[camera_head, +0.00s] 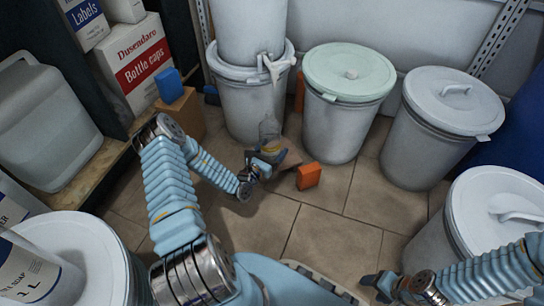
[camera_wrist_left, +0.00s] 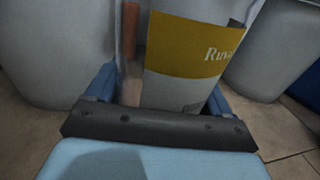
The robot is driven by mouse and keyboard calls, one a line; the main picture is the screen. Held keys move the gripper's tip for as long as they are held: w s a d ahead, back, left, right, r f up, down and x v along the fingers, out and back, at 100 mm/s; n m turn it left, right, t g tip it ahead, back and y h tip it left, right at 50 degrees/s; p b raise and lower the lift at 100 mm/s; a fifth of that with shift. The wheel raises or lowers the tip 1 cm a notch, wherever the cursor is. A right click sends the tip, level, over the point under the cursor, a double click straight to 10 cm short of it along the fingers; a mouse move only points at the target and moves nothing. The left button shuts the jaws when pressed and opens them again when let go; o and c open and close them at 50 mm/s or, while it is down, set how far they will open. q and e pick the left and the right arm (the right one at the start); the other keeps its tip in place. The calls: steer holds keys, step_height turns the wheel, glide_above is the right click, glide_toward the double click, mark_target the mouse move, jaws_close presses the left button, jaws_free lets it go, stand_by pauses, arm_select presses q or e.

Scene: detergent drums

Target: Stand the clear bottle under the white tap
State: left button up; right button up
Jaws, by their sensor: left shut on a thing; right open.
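The clear bottle (camera_head: 268,128) is upright in my left gripper (camera_head: 266,158), in front of the lower grey drum. It also shows in the left wrist view (camera_wrist_left: 190,60), with a yellow and pale label between the two blue fingers; its top is cut off there. The white tap (camera_head: 274,66) sticks out low on the stacked upper drum (camera_head: 248,28). In the head view the bottle is just below the tap with a gap between; whether it is directly beneath in depth, I cannot tell. My right gripper (camera_head: 378,284) is open and empty at the lower right.
The lower drum (camera_head: 250,110) carries the upper one. A green-lidded drum (camera_head: 335,125) and a grey drum (camera_head: 430,140) stand to the right. An orange block (camera_head: 309,176) lies on the tiles near my left gripper. The middle floor (camera_head: 310,225) is clear.

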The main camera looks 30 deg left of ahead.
arm_select(q)
steer(key=w+a+b, duration=0.4)
steer(key=w, duration=0.6)
steer(key=shift+w+a+f, duration=0.15)
steer(key=shift+a+f, duration=0.2)
steer(key=shift+p, duration=0.4)
stand_by(0.6)
steer(key=shift+f, duration=0.45)
stand_by(0.4)
stand_by(0.5)
steer(key=o, duration=0.9)
